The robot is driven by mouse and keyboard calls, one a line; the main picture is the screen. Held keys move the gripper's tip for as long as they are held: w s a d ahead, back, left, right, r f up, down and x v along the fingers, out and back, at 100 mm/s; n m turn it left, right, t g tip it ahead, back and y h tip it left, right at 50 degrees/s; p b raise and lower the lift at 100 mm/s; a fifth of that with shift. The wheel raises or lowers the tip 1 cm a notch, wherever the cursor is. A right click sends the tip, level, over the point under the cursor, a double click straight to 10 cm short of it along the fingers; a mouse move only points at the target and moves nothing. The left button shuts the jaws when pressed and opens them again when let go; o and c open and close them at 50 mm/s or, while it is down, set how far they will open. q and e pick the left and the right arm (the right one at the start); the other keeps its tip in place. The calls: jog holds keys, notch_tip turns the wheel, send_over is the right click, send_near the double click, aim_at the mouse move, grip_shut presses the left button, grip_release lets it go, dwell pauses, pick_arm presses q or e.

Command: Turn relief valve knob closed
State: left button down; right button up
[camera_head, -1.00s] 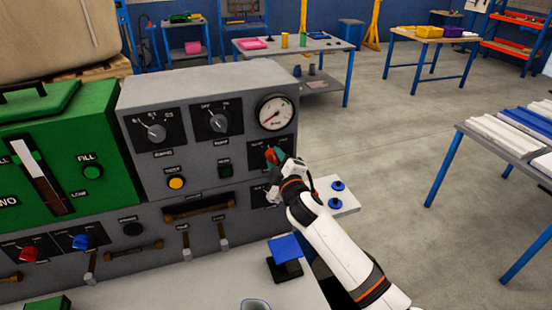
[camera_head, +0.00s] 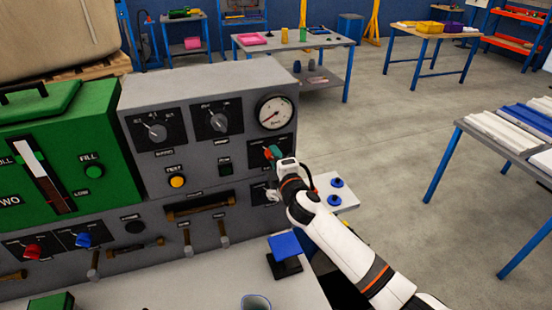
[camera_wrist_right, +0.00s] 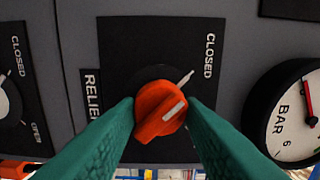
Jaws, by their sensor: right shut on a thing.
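The relief valve knob (camera_wrist_right: 160,108) is orange-red with a white pointer line and sits on a black plate (camera_wrist_right: 122,55) marked RELIEF and CLOSED. In the wrist view its white line slants up to the right. A white tick on the plate lies just above it, below the CLOSED label. My right gripper (camera_head: 274,153) is at this knob on the right of the grey panel, below the gauge. Its green fingers are shut on the knob, one on each side. In the head view the fingers largely hide the knob. My left gripper is not in view.
A round pressure gauge (camera_head: 274,112) is just above the knob. A blue square-topped part (camera_head: 285,247) stands on the bench below. A small shelf with blue knobs (camera_head: 335,183) is beside my right wrist.

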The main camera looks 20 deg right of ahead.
jog(key=o, duration=1)
jog(key=s+b, duration=0.2)
jog(key=s, duration=1)
jog(key=shift+d, duration=0.2)
